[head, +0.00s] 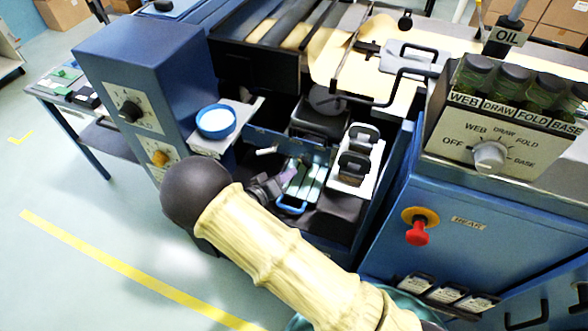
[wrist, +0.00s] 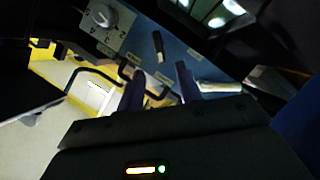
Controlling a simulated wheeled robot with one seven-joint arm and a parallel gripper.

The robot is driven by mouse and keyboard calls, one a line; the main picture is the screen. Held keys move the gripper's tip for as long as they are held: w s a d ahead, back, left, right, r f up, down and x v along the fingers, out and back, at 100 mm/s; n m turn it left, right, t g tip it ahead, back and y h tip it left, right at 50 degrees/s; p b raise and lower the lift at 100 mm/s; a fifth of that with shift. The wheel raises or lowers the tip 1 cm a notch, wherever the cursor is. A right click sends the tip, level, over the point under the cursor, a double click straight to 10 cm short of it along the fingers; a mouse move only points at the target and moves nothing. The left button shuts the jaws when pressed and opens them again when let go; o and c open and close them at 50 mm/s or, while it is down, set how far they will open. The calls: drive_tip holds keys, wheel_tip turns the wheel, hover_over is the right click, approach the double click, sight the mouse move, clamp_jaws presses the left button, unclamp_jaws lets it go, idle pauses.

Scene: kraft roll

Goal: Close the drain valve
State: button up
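No label I can read names the drain valve. A short pale lever (head: 266,151) sticks out from a blue panel inside the machine's open bay in the head view. A pale handle (wrist: 218,87) beside small labels shows right of my gripper in the wrist view; it may be the same part. My gripper (wrist: 161,88) has its two dark fingers apart with nothing seen between them, facing the blue panel. In the head view my gripper (head: 262,188) is in the bay, below the pale lever and partly hidden by my arm.
A blue-handled tray (head: 292,208) lies right of my gripper in the bay. A white holder (head: 353,178) with black handles stands farther right. A blue-rimmed cup (head: 216,121) sits on a shelf to the left. A numbered dial (wrist: 102,15) and black lever (wrist: 158,46) are on the panel.

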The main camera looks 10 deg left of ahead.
drive_tip(key=v, duration=0.8)
drive_tip(key=shift+s+b, duration=0.15)
drive_tip(key=shift+b, duration=0.2)
drive_tip(key=shift+r, duration=0.1)
